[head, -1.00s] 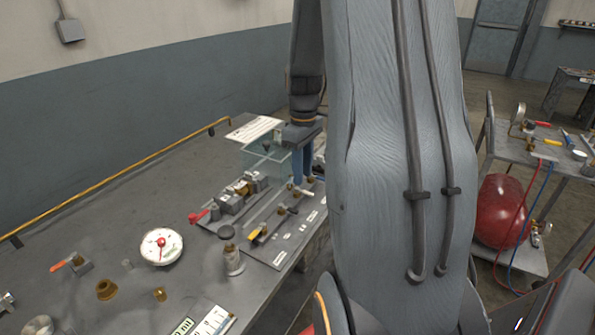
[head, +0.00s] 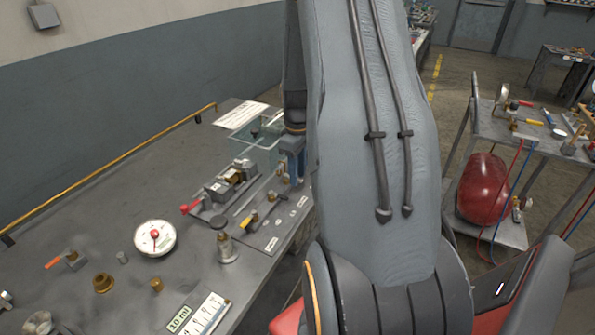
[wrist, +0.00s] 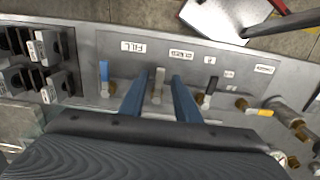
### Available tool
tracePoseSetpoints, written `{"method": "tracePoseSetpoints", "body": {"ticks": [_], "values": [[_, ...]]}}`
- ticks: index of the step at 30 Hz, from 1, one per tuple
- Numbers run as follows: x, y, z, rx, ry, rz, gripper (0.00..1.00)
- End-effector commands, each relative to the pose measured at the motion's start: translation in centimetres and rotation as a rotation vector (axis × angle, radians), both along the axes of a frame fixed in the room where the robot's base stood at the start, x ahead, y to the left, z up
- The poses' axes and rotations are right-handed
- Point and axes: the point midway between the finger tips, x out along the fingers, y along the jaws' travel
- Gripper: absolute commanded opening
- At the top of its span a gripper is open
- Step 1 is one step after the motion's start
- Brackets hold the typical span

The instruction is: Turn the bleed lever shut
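A flat grey valve panel (wrist: 230,72) carries a row of small levers with brass fittings. My gripper (wrist: 159,79) has two blue fingers, open, one on each side of a pale grey lever (wrist: 158,88); I cannot tell whether they touch it. A blue lever (wrist: 104,72) stands to the left, a black lever (wrist: 210,87) to the right, and a yellow lever (wrist: 262,112) farther right. One label reads FILL; the others are too small to read surely, so I cannot tell which lever is the bleed one. In the head view my gripper (head: 291,164) is at the panel's far end, partly hidden by my arm.
A clear tank (head: 262,152) stands behind the panel. A red-handled valve (head: 191,207), a round gauge (head: 154,237) and a brass-topped fitting (head: 226,247) are nearer on the bench. A cart with a red tank (head: 484,188) stands to the right.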

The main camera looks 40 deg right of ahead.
Motion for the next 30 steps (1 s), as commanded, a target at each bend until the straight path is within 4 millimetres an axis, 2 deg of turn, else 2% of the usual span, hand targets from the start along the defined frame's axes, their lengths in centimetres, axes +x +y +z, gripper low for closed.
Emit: {"method": "tracePoseSetpoints", "body": {"ticks": [4,9,20,30], "values": [[0.02,0.0,0.02,0.0,0.0,0.0,0.29],[0.02,0.0,0.03,0.0,0.0,0.0,0.01],[-0.01,0.11,0.07,0.0,0.0,-0.029,0.0],[-0.18,0.87,0.14,-0.002,-0.002,-0.234,0.0]]}}
